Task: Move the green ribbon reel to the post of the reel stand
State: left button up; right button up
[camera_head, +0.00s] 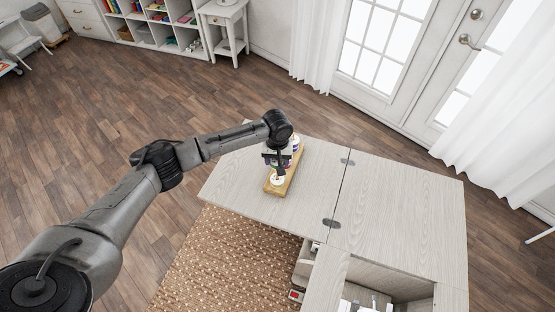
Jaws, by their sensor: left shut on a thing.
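The reel stand (285,183) is a long wooden base on the left leaf of the pale cabinet top. White-rimmed reels show on it at its far end, partly behind my left gripper. A white round piece (277,180) shows at its near end. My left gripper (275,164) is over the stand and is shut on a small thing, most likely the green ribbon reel. The wrist hides most of it, and its green colour is hard to make out. I cannot tell whether the held thing touches the post. My right gripper is out of view.
The pale wood cabinet top (405,205) has a hinged seam, and its right part is clear. An open compartment (385,276) lies at the front. A woven brown rug (225,258) lies below left. Shelves, curtains and glazed doors stand far behind.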

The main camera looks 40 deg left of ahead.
pick_arm(q)
jog(key=shift+f+b, duration=0.55)
jog(key=shift+f, duration=0.35)
jog(key=shift+r, duration=0.15)
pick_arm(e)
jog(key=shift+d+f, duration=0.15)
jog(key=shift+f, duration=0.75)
pick_arm(q)
jog(key=shift+f+p, duration=0.35)
jog(key=shift+f, duration=0.4)
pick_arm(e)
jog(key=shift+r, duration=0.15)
pick_arm(q)
jog(key=shift+f, duration=0.7)
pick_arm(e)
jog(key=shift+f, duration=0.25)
pick_arm(q)
jog(key=shift+f+b, duration=0.45)
jog(key=shift+f, duration=0.35)
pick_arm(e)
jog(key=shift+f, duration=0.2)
pick_arm(q)
jog(key=o, duration=1)
jog(key=shift+r, duration=0.1)
